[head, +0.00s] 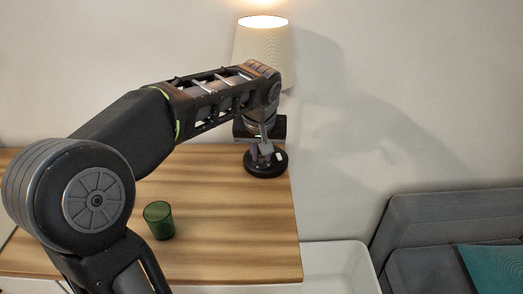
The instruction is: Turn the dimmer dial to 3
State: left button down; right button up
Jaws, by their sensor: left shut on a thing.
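The dimmer dial (266,169) is a round black disc near the back right corner of the wooden table. A small white mark shows on its right side; any numbers are too small to read. My left gripper (264,153) points down onto the dial from above and is shut on it, with the fingers covering its middle. A lamp (262,52) with a pale, lit shade stands behind my left arm; its lower part is mostly hidden. My right gripper is not in view.
A green cup (159,220) stands on the wooden table (230,245), left of and nearer than the dial. A dark block (279,127) stands behind the dial. A white bin (340,262) and a grey sofa (440,215) with a teal cushion (495,268) are at right.

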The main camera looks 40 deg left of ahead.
pick_arm(q)
jog(key=m+h+p, duration=0.1)
jog(key=m, duration=0.1)
jog(key=m+h+p, duration=0.1)
jog(key=m+p, duration=0.1)
jog(key=m, duration=0.1)
jog(key=shift+a+r+m+t, duration=0.2)
jog(key=shift+m+t, duration=0.1)
jog(key=shift+t, duration=0.1)
jog(key=shift+a+f+m+h+p, duration=0.1)
jog(key=shift+m+h+p, duration=0.35)
jog(key=shift+m, duration=0.55)
jog(key=shift+a+f+m+h+p, duration=0.1)
jog(key=shift+m+h+p, duration=0.35)
jog(key=shift+m, duration=0.55)
jog(key=c, duration=1.3)
grip_release()
jog(key=shift+c, duration=0.2)
